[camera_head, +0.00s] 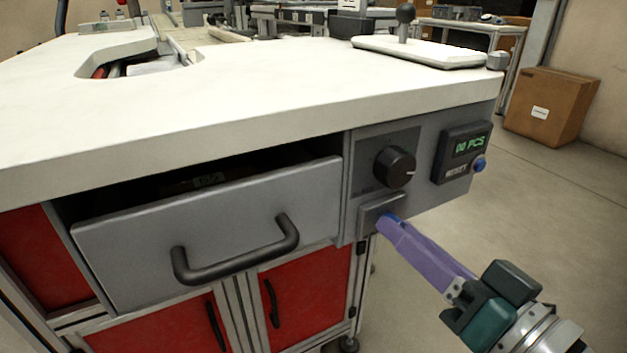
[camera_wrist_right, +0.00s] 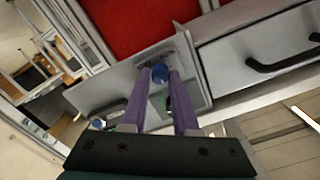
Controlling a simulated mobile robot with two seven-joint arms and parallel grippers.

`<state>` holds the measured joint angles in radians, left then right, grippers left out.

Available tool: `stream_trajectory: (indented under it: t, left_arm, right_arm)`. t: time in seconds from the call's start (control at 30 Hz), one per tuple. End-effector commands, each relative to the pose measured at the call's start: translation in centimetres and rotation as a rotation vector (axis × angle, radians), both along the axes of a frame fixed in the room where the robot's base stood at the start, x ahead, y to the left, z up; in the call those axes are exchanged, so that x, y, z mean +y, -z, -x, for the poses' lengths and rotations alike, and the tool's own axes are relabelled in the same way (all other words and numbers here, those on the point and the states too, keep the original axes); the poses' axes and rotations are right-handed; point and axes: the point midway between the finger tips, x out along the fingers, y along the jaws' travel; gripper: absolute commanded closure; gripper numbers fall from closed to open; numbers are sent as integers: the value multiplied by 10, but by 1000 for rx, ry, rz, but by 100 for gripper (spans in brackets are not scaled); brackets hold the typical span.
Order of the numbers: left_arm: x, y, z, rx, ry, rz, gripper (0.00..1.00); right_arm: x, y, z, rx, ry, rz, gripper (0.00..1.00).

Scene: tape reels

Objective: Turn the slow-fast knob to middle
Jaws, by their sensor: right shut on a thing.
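A round black knob (camera_head: 395,167) sits on the grey control panel (camera_head: 432,140) at the right end of the bench. Its white mark points right; the lettering beside it is too small to read. My left gripper is out of view.
A display (camera_head: 466,147) with green characters and a blue button (camera_head: 479,164) sit right of the knob. The grey drawer (camera_head: 208,230) is partly open to the left. The white tabletop (camera_head: 260,85) overhangs the panel. Floor at the right is clear up to a cardboard box (camera_head: 551,106).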

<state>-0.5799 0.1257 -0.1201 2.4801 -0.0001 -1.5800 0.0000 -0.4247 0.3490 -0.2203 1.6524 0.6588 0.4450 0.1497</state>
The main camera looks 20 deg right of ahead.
Motion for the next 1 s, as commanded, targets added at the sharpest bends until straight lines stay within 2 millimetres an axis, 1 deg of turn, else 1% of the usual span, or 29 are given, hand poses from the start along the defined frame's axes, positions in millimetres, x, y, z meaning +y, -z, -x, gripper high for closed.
stream_trajectory:
  t: [0.27, 0.63, 0.67, 0.9, 1.0]
  left_arm:
    - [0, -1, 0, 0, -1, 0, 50]
    - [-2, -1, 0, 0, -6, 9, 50]
    - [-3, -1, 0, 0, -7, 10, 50]
    - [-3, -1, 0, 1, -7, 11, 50]
    - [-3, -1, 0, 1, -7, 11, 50]
  right_arm:
    - [0, 0, 0, 3, 1, -52, 100]
    - [0, 0, 0, 3, 1, -54, 100]
    - [0, 0, 0, 3, 1, -54, 69]
    - [0, 0, 0, 4, 0, -53, 42]
    - [0, 0, 0, 4, 0, -53, 42]
